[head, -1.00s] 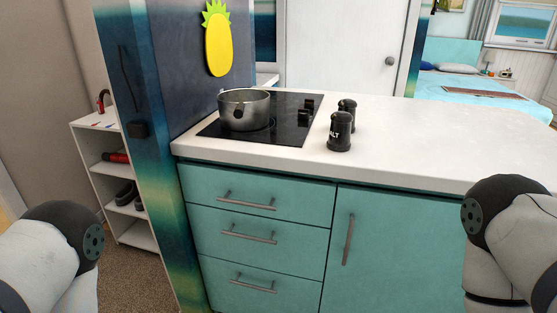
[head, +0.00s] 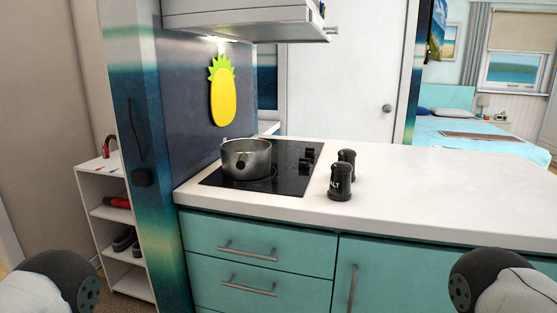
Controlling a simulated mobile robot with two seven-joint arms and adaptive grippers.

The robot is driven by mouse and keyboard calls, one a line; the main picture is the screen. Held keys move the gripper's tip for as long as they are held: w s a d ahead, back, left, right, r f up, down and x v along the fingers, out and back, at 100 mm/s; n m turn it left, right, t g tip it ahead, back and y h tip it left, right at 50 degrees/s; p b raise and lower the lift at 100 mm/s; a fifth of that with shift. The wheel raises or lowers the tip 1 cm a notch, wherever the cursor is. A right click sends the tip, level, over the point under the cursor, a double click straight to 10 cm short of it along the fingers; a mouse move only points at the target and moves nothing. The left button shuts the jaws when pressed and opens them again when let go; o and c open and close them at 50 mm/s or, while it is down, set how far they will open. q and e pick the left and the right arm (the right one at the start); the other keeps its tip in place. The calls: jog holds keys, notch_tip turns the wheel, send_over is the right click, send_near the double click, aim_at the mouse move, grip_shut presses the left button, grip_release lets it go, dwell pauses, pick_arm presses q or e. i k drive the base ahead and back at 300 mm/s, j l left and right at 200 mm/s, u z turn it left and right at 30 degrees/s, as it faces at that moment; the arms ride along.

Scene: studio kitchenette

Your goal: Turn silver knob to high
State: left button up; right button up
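The black cooktop (head: 286,184) is set into the white counter, with a silver pot (head: 246,160) standing on its left part. Small dark knobs (head: 307,158) sit in a row along the cooktop's right side; they look black, and I cannot make out a silver one or any knob's setting at this size. Parts of both my arms show at the lower left and lower right corners, away from the cooktop. Neither gripper is in view.
Black salt (head: 341,184) and pepper (head: 347,158) shakers stand just right of the cooktop. The white counter (head: 440,205) is clear to the right. A range hood (head: 245,22) hangs above, and a blue wall (head: 165,220) borders the left.

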aim_at(304, 162)
jog(key=i+j+z, duration=0.1)
jog(key=i+z, duration=0.2)
jog(key=z, duration=0.2)
jog(key=i+j+z, duration=0.15)
jog(key=z, duration=0.3)
jog(key=i+j+z, duration=0.35)
jog(key=z, duration=0.15)
